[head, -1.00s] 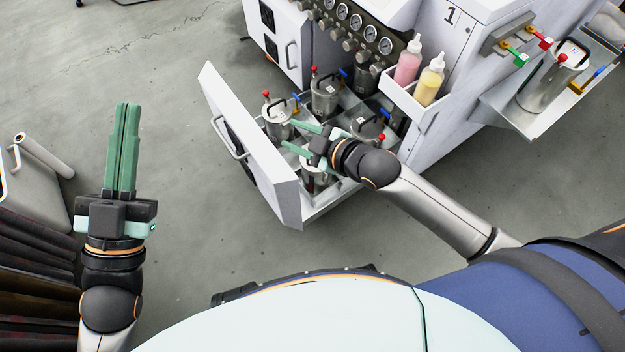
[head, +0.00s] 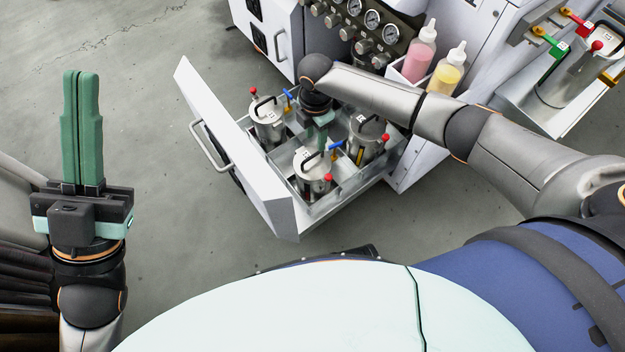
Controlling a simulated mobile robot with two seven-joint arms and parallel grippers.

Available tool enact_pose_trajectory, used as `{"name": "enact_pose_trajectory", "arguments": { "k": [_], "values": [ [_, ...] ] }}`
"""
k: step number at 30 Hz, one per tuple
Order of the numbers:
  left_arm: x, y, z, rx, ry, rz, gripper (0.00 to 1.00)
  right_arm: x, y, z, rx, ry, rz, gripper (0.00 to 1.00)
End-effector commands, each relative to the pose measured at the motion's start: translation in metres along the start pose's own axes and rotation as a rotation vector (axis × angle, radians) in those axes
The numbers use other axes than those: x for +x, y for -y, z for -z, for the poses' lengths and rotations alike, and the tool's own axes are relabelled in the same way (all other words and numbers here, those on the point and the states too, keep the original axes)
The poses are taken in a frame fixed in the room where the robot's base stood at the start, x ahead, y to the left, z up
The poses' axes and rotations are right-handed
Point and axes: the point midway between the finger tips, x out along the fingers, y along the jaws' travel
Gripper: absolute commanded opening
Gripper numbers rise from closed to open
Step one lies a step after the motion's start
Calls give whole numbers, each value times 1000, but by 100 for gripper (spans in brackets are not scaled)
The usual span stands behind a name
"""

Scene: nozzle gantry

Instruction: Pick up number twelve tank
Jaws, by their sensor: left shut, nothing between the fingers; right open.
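Several silver tanks with black handles and red knobs stand in the pulled-out drawer (head: 283,208): a left tank (head: 267,125), a front tank (head: 312,178) and a right tank (head: 366,140). Their labels are too small to read, so I cannot tell which is number twelve. My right gripper (head: 321,140) is open and points down among these tanks, behind the front tank's handle. My wrist and forearm hide the back of the drawer. I cannot tell whether its fingers touch a tank. My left gripper (head: 82,125) is shut and empty, far left of the drawer.
The white machine (head: 455,150) with gauges stands behind the drawer. A pink bottle (head: 419,58) and a yellow bottle (head: 446,75) sit in its side tray. Another tank (head: 566,80) stands on a side shelf at right. Open floor lies left of the drawer.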

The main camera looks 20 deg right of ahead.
Motion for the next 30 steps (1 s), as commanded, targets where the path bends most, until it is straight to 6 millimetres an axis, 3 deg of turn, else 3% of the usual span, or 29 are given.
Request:
{"name": "enact_pose_trajectory", "arguments": {
  "k": [1,11,19,27,30],
  "values": [
    [-6,-3,-6,-7,1,-1,0,13,0,0,1,0,1,46],
    [-13,-8,-14,-27,6,-2,0,35,0,2,0,0,-2,46],
    [-31,-18,-32,-40,18,-10,0,74,-1,7,2,0,-2,46],
    [-30,-20,-32,-33,20,-15,0,77,-1,7,2,0,-4,46],
    [-30,-20,-32,-34,20,-15,0,77,-1,7,2,0,-4,37]
  ]
}}
